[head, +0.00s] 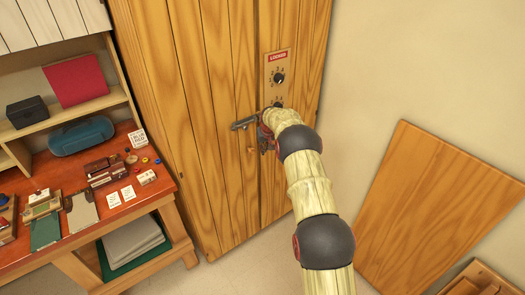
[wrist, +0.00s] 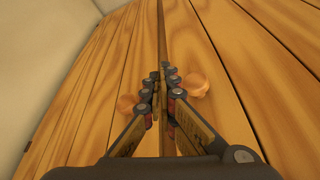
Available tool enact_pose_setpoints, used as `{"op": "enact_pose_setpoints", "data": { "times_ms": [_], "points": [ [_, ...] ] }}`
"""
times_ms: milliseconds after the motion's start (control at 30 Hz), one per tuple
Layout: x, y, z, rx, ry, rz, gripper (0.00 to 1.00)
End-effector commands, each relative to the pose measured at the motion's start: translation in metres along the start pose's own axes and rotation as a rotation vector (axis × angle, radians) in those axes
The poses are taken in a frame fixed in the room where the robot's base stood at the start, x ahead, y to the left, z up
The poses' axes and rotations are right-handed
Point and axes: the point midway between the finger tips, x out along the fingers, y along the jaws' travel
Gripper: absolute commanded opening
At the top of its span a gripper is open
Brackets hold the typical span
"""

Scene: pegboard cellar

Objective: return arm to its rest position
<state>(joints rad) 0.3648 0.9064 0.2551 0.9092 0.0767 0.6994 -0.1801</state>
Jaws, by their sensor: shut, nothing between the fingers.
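My arm (head: 313,195) is stretched out from the lower right to the front of a tall wooden cabinet (head: 210,110). My gripper (wrist: 162,80) is shut and empty in the wrist view, its fingers close together before the seam between the two doors. A round wooden knob (wrist: 195,85) shows just right of the fingers, and another knob (wrist: 127,103) is partly behind the left finger. I cannot tell whether the fingertips touch the door. The cabinet doors look closed.
A panel with a red "LOCKED" label (head: 278,57) and dials sits on the right door. A cluttered red-topped workbench (head: 105,215) stands to the left. A wooden board (head: 440,205) leans on the wall at right, with a wooden crate (head: 478,282) below it.

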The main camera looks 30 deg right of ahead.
Motion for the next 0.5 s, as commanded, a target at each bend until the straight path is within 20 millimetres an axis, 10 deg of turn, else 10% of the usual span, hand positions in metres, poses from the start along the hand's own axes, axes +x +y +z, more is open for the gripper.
{"op": "enact_pose_setpoints", "data": {
  "times_ms": [500],
  "points": [
    [-0.078, 0.011, -0.001, -0.001, -0.002, 0.0, 0.0]
  ]
}}
